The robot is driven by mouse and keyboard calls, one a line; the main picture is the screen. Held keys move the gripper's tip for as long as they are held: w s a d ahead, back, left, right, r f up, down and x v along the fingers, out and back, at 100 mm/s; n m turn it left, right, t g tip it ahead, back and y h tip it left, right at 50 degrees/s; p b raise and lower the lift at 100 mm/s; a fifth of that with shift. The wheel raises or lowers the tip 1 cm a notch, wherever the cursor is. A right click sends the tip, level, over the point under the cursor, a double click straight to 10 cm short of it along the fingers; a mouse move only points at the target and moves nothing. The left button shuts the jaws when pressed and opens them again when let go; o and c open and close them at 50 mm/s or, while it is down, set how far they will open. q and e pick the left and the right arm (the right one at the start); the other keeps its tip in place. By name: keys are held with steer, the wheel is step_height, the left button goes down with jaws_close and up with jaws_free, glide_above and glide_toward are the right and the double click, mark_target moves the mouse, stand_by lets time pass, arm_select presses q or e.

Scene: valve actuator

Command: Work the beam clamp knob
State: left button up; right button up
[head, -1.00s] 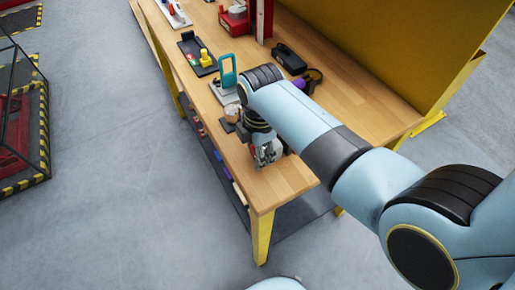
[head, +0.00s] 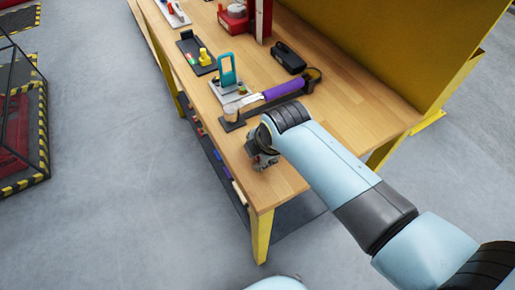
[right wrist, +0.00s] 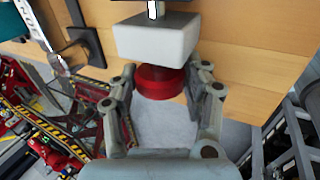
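A round red knob (right wrist: 160,82) shows in the right wrist view, just below a pale grey block (right wrist: 157,38). I take it as the beam clamp knob. My right gripper (right wrist: 161,76) is open, with one finger on each side of the knob. The fingers look slightly apart from it, though contact is hard to tell. In the head view my right gripper (head: 264,160) is at the near end of the bench, and my arm hides the knob. My left gripper is not in view.
The wooden bench (head: 345,100) carries a purple-handled tool (head: 284,89), a teal handle on a plate (head: 227,70), a black case (head: 289,57) and a dark tray (head: 196,54). A yellow panel (head: 400,45) stands behind. Bench surface near the panel is clear.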

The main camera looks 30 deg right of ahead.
steer(key=o, duration=0.4)
steer(key=v, duration=0.7)
steer(key=shift+r, duration=0.25)
steer(key=shift+s, duration=0.1)
